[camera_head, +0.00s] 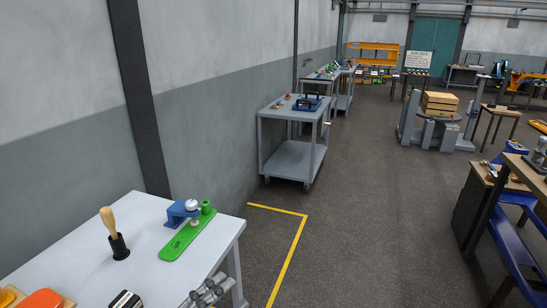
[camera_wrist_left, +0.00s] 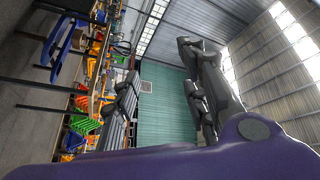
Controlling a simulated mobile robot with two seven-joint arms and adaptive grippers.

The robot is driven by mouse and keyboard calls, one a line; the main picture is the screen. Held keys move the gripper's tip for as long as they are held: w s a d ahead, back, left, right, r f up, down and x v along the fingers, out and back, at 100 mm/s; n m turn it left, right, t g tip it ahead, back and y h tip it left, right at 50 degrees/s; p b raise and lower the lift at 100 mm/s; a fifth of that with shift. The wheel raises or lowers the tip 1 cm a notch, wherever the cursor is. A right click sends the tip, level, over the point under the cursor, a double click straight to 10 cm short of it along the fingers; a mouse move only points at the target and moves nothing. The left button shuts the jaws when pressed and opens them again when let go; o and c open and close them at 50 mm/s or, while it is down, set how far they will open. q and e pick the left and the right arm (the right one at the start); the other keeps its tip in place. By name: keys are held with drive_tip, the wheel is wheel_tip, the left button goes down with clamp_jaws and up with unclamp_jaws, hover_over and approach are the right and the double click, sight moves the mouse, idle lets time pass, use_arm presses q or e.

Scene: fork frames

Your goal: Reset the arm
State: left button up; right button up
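My left gripper (camera_head: 207,291) shows only in part at the bottom edge of the head view, in front of the white table's right edge. In the left wrist view its two dark fingers (camera_wrist_left: 160,62) stand apart with nothing between them, so it is open and empty. The wrist view looks out over the hall, with part of my purple arm along its bottom. My right gripper is in neither view.
A white table (camera_head: 140,225) stands near left. It holds a wooden-handled tool (camera_head: 110,224) in a black base, a green plate (camera_head: 186,238) with a blue device (camera_head: 178,213), and orange items. A grey cart (camera_head: 292,158) stands beyond.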

use_arm(q)
drive_tip(key=s+a+f+n+t+y+p, duration=0.1)
drive_tip(key=s+a+f+n+t+y, duration=0.15)
drive_tip(key=a+f+n+y, duration=0.6)
drive_tip(key=s+a+f+n+g+y+p, duration=0.2)
drive_tip(key=s+f+n+g+y, duration=0.4)
drive_tip(key=s+f, duration=1.5)
drive_tip(key=s+n+g, duration=0.1)
drive_tip(key=n+g, duration=0.1)
drive_tip(key=n, duration=0.3)
drive_tip(key=shift+s+n, duration=0.3)
drive_tip(key=shift+n, duration=0.05)
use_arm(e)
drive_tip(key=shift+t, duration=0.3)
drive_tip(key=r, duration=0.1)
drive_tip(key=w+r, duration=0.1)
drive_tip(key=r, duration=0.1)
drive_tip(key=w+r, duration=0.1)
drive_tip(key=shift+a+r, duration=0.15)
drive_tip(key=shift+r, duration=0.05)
use_arm(q)
drive_tip(key=shift+f, duration=0.1)
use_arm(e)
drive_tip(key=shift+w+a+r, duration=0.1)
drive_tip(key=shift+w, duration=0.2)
